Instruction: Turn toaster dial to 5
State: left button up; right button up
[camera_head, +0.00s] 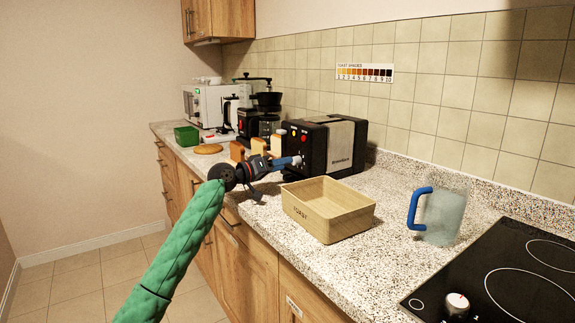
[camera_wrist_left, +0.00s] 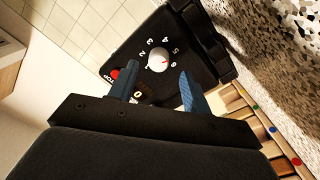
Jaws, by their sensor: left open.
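The black and silver toaster (camera_head: 341,148) stands on the counter against the tiled wall. Its white dial (camera_wrist_left: 157,57) shows in the left wrist view on a black panel, with white numbers around it. A red mark on the dial points to the side of the 5 and 6; which one exactly I cannot tell. My left gripper (camera_head: 294,161) is open at the toaster's control side. In the left wrist view its two blue fingers (camera_wrist_left: 159,75) appear on either side of the dial, with nothing gripped. Whether they touch it is unclear. My right gripper is out of view.
A wooden toast box (camera_head: 338,225) stands in front of the toaster, right of my left gripper. Bread slices (camera_head: 238,151) stand close behind the left wrist. A blue-handled jug (camera_head: 442,216) and black cooktop (camera_head: 500,270) are at the right. A toast shade chart (camera_head: 365,72) hangs above.

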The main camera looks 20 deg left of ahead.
pick_arm(q)
jog(key=v, duration=0.3)
jog(key=shift+s+a+f, duration=0.15)
jog(key=shift+s, duration=0.05)
jog(key=shift+s+a, duration=0.2)
jog(key=shift+s, duration=0.05)
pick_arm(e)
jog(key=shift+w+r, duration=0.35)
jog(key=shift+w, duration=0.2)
